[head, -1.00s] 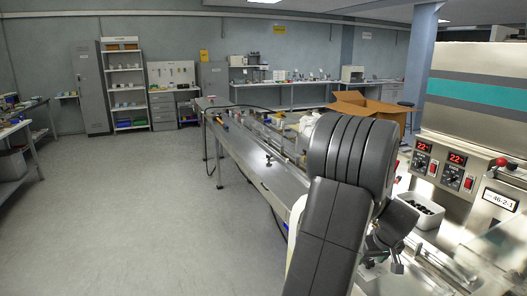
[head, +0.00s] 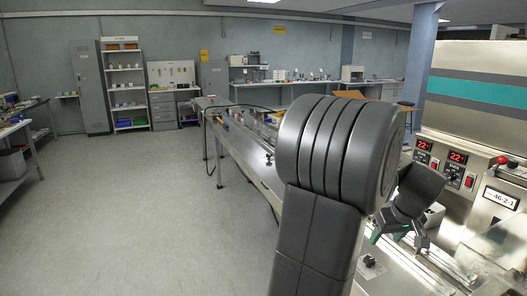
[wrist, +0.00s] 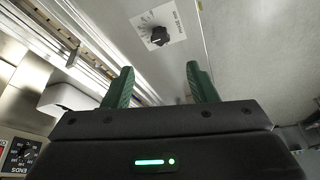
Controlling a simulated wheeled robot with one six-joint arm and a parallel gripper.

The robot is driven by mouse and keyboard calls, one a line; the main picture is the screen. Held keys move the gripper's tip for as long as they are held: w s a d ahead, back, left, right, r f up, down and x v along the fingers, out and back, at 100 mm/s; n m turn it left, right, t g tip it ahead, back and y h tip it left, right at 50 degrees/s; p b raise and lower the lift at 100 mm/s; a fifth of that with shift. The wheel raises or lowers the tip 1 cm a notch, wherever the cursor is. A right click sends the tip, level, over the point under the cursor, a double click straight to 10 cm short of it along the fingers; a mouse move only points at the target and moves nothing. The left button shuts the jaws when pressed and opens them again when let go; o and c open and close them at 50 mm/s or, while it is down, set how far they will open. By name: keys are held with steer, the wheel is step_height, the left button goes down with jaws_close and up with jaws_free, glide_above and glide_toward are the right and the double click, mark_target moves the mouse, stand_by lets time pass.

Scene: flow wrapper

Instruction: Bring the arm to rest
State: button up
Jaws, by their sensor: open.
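My gripper (head: 398,243) is at the right in the head view, in front of the wrapper machine's control face and above its metal bed. Its two green-padded fingers point down and stand apart with nothing between them. In the wrist view the gripper (wrist: 160,84) is also open and empty, with a black knob on a white plate (wrist: 158,35) beyond the fingertips. My dark arm rises through the middle of the head view and hides part of the conveyor.
The wrapper machine (head: 480,120) with red displays stands close on the right. The long conveyor (head: 232,155) runs back to the left. A cardboard box (head: 349,94) shows behind my arm. The floor at left is clear.

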mark_target(369, 261)
steer(key=x, duration=1.2)
steer(key=shift+s, duration=0.1)
steer(key=shift+r+p, duration=0.15)
steer(key=shift+p, duration=0.65)
steer(key=shift+a+m+h+p, duration=0.15)
steer(key=shift+m+h+p, duration=0.25)
steer(key=shift+m+p, duration=0.45)
steer(key=m+h+p, duration=0.1)
steer(key=m+p, duration=0.2)
steer(key=p, duration=0.1)
steer(key=shift+a+f+m+g+h, duration=0.1)
steer(key=shift+m+g+h, duration=0.1)
steer(key=shift+m, duration=0.3)
steer(key=shift+f+m+g+h, duration=0.15)
steer(key=shift+m+g+h, duration=0.05)
steer(key=shift+m, duration=0.25)
steer(key=shift+m, duration=0.5)
steer(key=shift+a+f+m+h+b, duration=0.1)
steer(key=shift+m+h+b, duration=0.3)
steer(key=shift+m+b, duration=0.35)
steer(key=v, duration=1)
steer(key=shift+w+r+b, duration=0.25)
steer(key=shift+r+b, duration=0.1)
steer(key=shift+r, duration=0.05)
